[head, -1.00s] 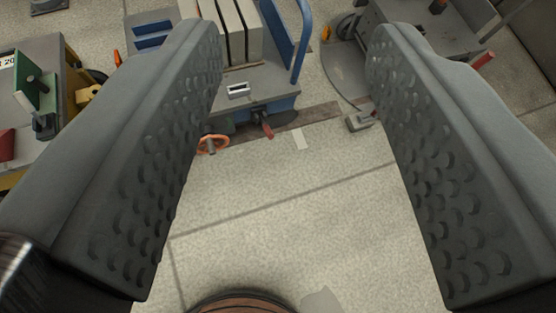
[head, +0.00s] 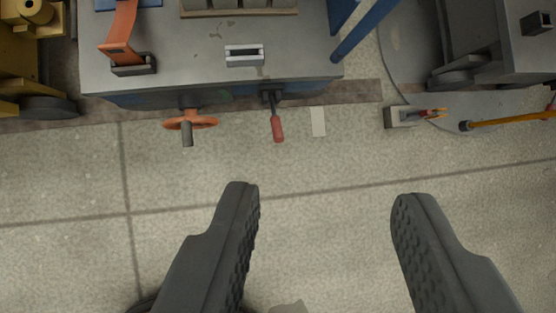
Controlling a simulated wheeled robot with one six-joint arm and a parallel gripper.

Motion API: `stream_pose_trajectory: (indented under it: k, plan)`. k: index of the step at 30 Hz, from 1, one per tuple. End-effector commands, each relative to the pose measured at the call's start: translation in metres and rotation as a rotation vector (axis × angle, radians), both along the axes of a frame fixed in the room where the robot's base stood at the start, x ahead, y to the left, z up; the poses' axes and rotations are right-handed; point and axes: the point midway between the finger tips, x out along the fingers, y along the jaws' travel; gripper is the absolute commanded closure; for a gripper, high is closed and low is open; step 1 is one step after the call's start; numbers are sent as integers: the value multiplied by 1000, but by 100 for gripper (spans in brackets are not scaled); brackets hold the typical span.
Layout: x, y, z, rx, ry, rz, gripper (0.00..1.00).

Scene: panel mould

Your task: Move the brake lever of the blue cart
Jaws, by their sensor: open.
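The blue cart (head: 215,68) stands at the top of the view, with a grey deck and blue edge. A lever with a red grip (head: 277,128) sticks out from its near edge, pointing down and slightly right in the picture. An orange handwheel (head: 190,124) with a grey knob sits left of it on the same edge. My gripper (head: 325,195) is open and empty. Its two dark fingers are apart below the cart edge, over the floor. The lever lies above the fingertips in the picture, nearer the left finger, and nothing touches it.
An orange latch (head: 120,48) and a small metal bracket (head: 245,55) sit on the deck. A blue post (head: 362,32) rises at its right. A grey machine (head: 490,50) and a small pedal-like block (head: 400,116) stand right. Yellow equipment (head: 28,70) stands left. The near floor is clear.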

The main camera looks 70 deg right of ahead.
Motion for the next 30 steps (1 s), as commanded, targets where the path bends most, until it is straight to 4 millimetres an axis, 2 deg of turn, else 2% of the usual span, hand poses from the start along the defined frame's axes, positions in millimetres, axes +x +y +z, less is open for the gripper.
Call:
stream_pose_trajectory:
  k: [1,9,21,27,30]
  plan:
    - [9,1,-18,-9,31,7,57]
    - [42,1,-104,-56,188,45,57]
    - [71,1,-240,-121,417,108,57]
    - [75,0,-290,-142,497,131,57]
    - [75,0,-302,-147,518,137,57]
